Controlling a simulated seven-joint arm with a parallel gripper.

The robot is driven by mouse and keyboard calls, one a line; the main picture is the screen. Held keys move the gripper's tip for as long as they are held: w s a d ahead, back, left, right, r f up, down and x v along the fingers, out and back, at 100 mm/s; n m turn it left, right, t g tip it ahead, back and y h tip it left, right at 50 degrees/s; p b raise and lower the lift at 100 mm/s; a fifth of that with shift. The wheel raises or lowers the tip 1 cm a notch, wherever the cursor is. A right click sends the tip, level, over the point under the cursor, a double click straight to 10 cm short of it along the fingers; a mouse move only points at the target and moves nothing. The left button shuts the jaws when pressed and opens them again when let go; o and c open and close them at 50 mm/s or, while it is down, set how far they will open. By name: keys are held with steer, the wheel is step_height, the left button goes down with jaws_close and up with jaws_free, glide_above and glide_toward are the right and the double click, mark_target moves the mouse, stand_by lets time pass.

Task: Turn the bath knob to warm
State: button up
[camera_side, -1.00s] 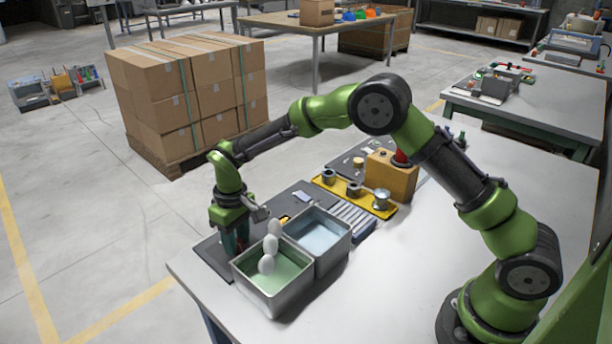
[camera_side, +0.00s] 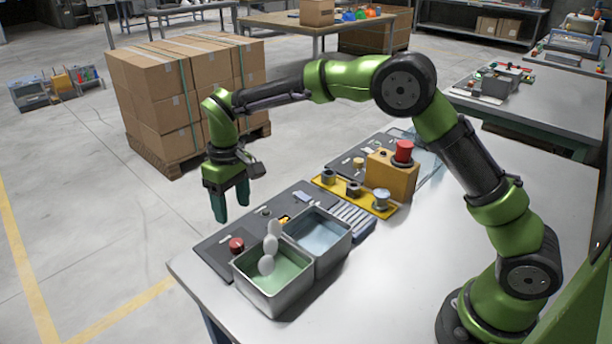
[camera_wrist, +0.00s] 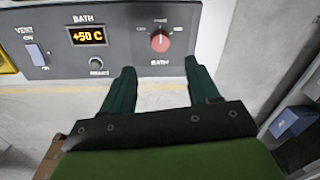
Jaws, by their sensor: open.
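The red bath knob (camera_side: 237,244) sits on the dark control panel (camera_side: 208,248) at the left end of the table. In the wrist view the knob (camera_wrist: 160,43) shows its white mark pointing up, toward the middle of the small labels around it; their words are too small to read surely. The bath display (camera_wrist: 88,35) reads +50 C. My gripper (camera_side: 231,211) hangs above the panel, fingers down, clear of the knob. It is open and empty; in the wrist view its two fingertips (camera_wrist: 159,66) are spread apart, with the knob beyond them.
A vent switch (camera_wrist: 36,54) and a small round button (camera_wrist: 96,62) share the panel. A green-filled bath tub (camera_side: 250,278) with white oval pieces hanging over it stands close beside the knob. A blue-filled tub (camera_side: 338,240) adjoins it. The air around the gripper is free.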

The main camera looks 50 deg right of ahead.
step_height(320, 180, up, 7)
steer(key=shift+d, duration=0.15)
steer(key=shift+w, duration=0.1)
steer(key=s+d+r+m+t, duration=0.2)
steer(key=s+d, duration=0.2)
steer(key=s, duration=0.4)
steer(key=s+d+r+m+t+y, duration=0.1)
steer(key=s+d+m+t, duration=0.1)
steer(key=s, duration=0.7)
steer(key=s+d+r+m+t, duration=0.2)
steer(key=s+d, duration=0.4)
steer(key=s, duration=0.3)
steer(key=shift+s+r+t, duration=0.25)
steer(key=shift+r+t, duration=0.1)
steer(key=shift+t, duration=0.35)
steer(key=shift+d, duration=0.1)
